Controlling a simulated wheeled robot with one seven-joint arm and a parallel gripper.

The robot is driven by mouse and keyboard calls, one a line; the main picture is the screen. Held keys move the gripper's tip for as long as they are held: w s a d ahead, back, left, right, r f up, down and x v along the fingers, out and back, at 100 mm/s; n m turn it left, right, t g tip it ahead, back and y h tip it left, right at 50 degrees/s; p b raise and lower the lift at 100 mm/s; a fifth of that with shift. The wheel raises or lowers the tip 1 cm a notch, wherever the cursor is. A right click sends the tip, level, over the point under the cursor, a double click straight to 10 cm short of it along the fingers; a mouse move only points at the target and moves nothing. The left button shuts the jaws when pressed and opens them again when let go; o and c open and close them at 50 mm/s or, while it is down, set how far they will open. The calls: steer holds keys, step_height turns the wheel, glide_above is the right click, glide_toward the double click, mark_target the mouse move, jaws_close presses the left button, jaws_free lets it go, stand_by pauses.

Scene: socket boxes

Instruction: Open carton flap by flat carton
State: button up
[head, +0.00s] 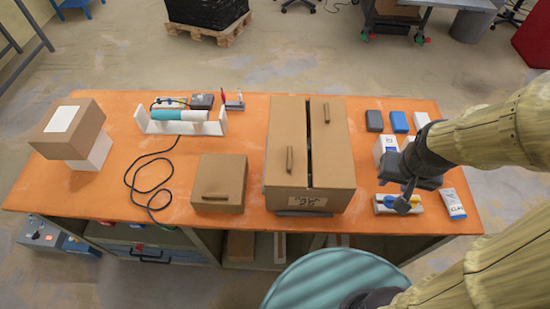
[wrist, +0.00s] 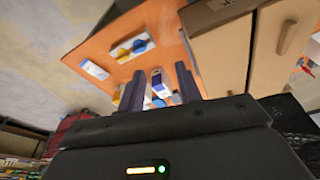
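A large brown carton (head: 310,190) stands right of centre on the orange table. Its top has a left flap (head: 288,125) and a right flap (head: 332,150), each with a bar handle, and a narrow dark gap between them. The carton also shows in the wrist view (wrist: 222,55), at upper right. The flat carton (head: 220,182), low and brown with a handle on its lid, sits just left of the large carton. My gripper (head: 405,197) is right of the large carton, apart from it. In the wrist view its fingers (wrist: 159,85) are spread, with nothing held between them.
A white rack (head: 180,126), black cable (head: 150,185) and stacked boxes (head: 70,128) are at the left.

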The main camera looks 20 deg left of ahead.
steer(key=shift+a, duration=0.2)
step_height(320, 180, up, 8)
steer(key=n+g+b, duration=0.3)
glide_above(290, 159)
steer(key=shift+a+f, duration=0.1)
steer(key=shift+f, duration=0.1)
step_height(290, 159, down, 18)
steer(key=p, duration=0.2)
steer(key=shift+r+p, duration=0.25)
steer(key=shift+p, duration=0.1)
